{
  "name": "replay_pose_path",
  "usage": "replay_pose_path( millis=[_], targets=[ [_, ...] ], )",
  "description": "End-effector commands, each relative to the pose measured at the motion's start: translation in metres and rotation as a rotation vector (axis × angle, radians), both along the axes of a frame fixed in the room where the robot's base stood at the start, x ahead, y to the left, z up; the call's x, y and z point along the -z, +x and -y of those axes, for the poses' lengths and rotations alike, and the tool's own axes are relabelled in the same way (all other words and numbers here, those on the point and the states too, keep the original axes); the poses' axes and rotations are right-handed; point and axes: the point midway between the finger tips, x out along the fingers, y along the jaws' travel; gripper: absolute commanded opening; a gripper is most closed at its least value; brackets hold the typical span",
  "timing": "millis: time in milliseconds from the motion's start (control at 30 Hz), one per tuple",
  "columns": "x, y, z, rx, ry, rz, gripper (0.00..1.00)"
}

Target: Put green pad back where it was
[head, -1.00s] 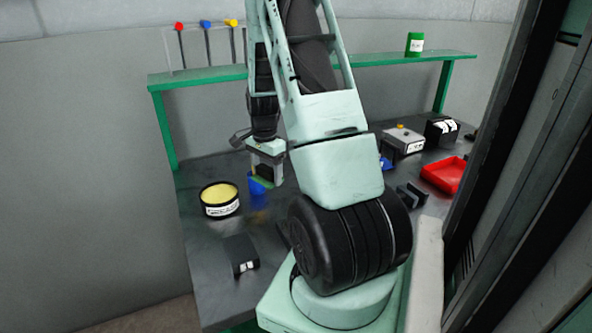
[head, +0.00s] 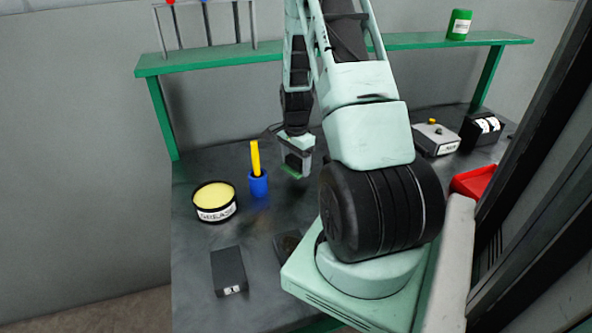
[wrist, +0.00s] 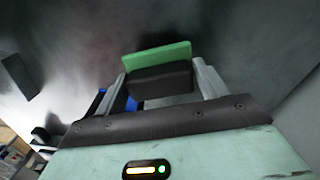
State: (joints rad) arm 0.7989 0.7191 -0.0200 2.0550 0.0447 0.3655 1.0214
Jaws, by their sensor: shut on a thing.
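The green pad (wrist: 158,58) is a flat green piece with a black block behind it, between the fingers of my gripper (wrist: 162,82) in the wrist view. In the head view my gripper (head: 297,165) is shut on the green pad (head: 291,172), above the dark bench and right of the blue cup. The pad's green edge shows at the bottom of the jaws. The rest of it is hidden by the fingers.
A blue cup (head: 258,185) with a yellow stick stands left of my gripper. A grease tin (head: 216,212) and a black block (head: 229,270) sit further left. A grey box (head: 436,140), a black box (head: 482,130) and a red tray (head: 472,182) are at right. A green shelf (head: 390,41) runs behind.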

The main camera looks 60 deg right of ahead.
Motion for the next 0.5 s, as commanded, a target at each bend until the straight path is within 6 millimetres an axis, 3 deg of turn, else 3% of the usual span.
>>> replay_pose_path(
  millis=[233, 500],
  targets=[
    [0.033, -0.001, -0.001, 0.001, 0.004, -0.003, 0.51],
    [0.038, 0.0, 0.0, 0.0, 0.001, 0.0, 0.51]
  ],
)
